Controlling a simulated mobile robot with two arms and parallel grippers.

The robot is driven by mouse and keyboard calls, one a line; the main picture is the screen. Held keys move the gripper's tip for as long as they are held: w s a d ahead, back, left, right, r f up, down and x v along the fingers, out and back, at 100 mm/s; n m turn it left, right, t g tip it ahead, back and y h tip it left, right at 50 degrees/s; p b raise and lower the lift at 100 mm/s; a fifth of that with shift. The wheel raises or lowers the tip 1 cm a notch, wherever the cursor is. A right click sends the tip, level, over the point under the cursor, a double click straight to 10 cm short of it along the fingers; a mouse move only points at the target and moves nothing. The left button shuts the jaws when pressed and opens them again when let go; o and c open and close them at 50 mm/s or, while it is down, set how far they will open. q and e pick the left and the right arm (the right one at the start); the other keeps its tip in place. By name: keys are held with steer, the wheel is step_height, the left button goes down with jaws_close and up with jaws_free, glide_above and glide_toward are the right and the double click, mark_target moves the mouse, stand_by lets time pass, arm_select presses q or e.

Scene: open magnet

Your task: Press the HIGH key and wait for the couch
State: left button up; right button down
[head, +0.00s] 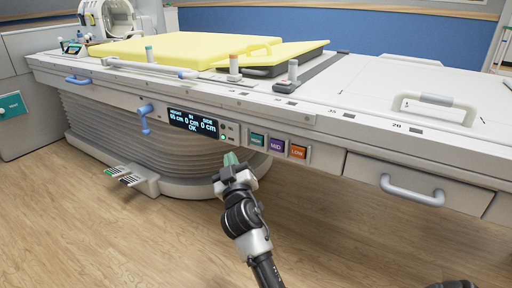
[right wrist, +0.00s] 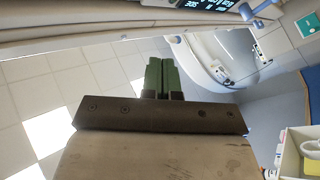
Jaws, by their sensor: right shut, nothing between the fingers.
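The HIGH key is the green key (head: 257,139) on the couch's side panel, at the left of a row with the purple MID key (head: 277,145) and the orange LOW key (head: 298,151). The display (head: 194,124) left of them reads height 85 cm, in 0 cm, side 0 cm and OK. My right gripper (head: 231,159) is shut and empty, its green fingertips just below and left of the HIGH key in the head view, apparently not touching it. In the right wrist view the green fingers (right wrist: 163,77) are together. My left gripper is not in view.
The couch (head: 445,105) runs across the view with a yellow pad (head: 185,48) on top. A blue lever (head: 145,119) and a drawer handle (head: 411,191) stick out from its side. Pedals (head: 125,177) sit at the base. The wooden floor in front is clear.

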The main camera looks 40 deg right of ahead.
mark_target(257, 140)
steer(key=shift+w+d, duration=0.55)
steer(key=shift+d, duration=0.8)
steer(key=shift+w+d, duration=0.6)
steer(key=shift+d, duration=0.7)
steer(key=shift+w+d, duration=0.55)
steer(key=shift+d, duration=0.8)
steer(key=shift+d, duration=0.15)
steer(key=shift+w+d, duration=0.15)
steer(key=shift+d, duration=0.1)
